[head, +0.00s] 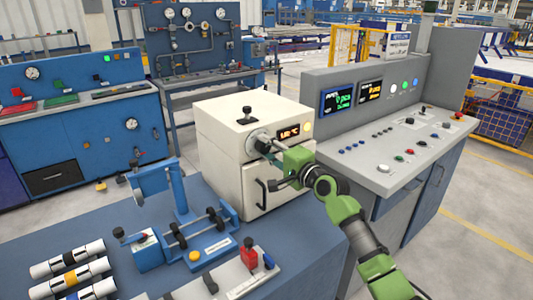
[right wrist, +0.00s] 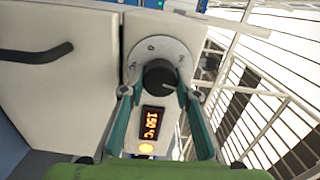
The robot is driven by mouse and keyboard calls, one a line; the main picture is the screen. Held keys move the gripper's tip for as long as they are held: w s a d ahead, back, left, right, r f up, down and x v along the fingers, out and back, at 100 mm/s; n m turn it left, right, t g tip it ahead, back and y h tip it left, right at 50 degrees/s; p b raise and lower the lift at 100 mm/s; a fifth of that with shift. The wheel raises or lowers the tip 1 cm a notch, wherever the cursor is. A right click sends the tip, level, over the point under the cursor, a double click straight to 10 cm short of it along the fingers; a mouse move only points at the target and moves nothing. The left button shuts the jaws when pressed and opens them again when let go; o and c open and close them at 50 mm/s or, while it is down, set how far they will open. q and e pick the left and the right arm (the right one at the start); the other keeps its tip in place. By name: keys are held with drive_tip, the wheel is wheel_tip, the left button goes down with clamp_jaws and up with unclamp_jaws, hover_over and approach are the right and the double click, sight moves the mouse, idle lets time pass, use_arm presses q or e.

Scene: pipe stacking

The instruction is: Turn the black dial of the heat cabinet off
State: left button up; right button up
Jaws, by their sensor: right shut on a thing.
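The heat cabinet (head: 222,148) is a cream box on the blue bench. Its black dial (right wrist: 160,76) sits on a pale round scale plate (right wrist: 150,50) in the right wrist view. My right gripper (head: 264,143) reaches the cabinet front from the right; its green fingers (right wrist: 160,88) are shut on the dial, one on each side. The orange display (right wrist: 152,122) reads 150 °C, and a lamp (right wrist: 146,149) below it glows. In the head view the gripper mostly hides the dial. I cannot tell the dial's exact setting. My left gripper is not in view.
The cabinet's dark door handle (head: 261,194) is below my right gripper. A blue clamp fixture (head: 190,235) and striped pipes (head: 75,275) are on the bench at left. A grey control console (head: 400,140) stands close on the right.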

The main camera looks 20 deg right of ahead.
drive_tip(key=n+b, duration=0.1)
drive_tip(key=n, duration=0.2)
drive_tip(key=shift+f+n+b, duration=0.15)
drive_tip(key=shift+n+b, duration=0.2)
drive_tip(key=shift+n, duration=0.05)
drive_tip(key=n+b, duration=0.1)
drive_tip(key=n, duration=0.2)
drive_tip(key=shift+n, duration=0.3)
drive_tip(key=n, duration=0.1)
drive_tip(key=n+b, duration=0.1)
drive_tip(key=n, duration=0.1)
drive_tip(key=shift+r+n, duration=0.2)
drive_tip(key=shift+n, duration=0.1)
drive_tip(key=n, duration=0.2)
drive_tip(key=shift+a+n+b, duration=0.1)
drive_tip(key=shift+n+b, duration=0.2)
drive_tip(key=shift+n, duration=0.1)
drive_tip(key=n, duration=0.2)
drive_tip(key=shift+n, duration=0.4)
drive_tip(key=n+p, duration=0.1)
drive_tip(key=n, duration=0.1)
drive_tip(key=shift+s+a+r+n, duration=0.1)
drive_tip(key=shift+n, duration=0.2)
drive_tip(key=n+p, duration=0.1)
drive_tip(key=n, duration=0.2)
drive_tip(key=shift+p, duration=0.35)
drive_tip(key=shift+n+p, duration=0.65)
drive_tip(key=shift+n, duration=1.15)
drive_tip(key=shift+a, duration=0.1)
